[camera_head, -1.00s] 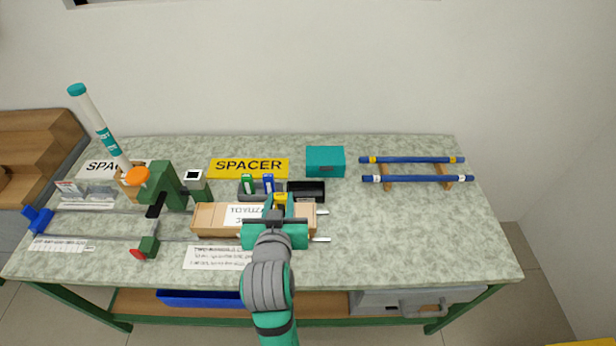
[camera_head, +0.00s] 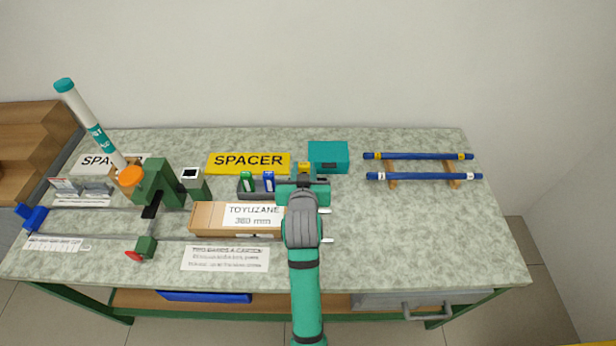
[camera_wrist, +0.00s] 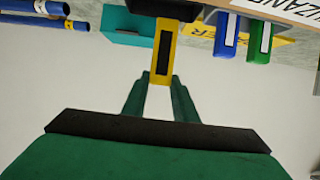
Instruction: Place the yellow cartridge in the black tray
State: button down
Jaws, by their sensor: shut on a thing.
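My gripper (camera_head: 303,182) is shut on the yellow cartridge (camera_wrist: 165,55), which shows its dark stripe between the fingers (camera_wrist: 160,82) in the wrist view. In the head view a small yellow part of the cartridge (camera_head: 304,167) shows just beyond my gripper. The black tray (camera_wrist: 145,8) is at the top edge of the wrist view, and the cartridge's far end overlaps it. In the head view my gripper covers most of the tray. I cannot tell whether the cartridge touches the tray.
A grey holder (camera_head: 257,195) with a green cartridge (camera_head: 247,181) and a blue cartridge (camera_head: 268,181) stands left of my gripper. The TOYUZANE box (camera_head: 208,217) lies in front. A teal box (camera_head: 328,156) stands behind; blue rods (camera_head: 420,176) rest at right. The right front table is clear.

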jog(key=w+f, duration=0.1)
jog(key=w+d+f, duration=0.1)
jog(key=f, duration=0.1)
jog(key=shift+w+f, duration=0.2)
jog(key=shift+f, duration=1.4)
jog(key=shift+f, duration=0.15)
jog(key=c, duration=1.4)
grip_release()
jog(key=shift+c, duration=0.2)
jog(key=shift+s, duration=0.1)
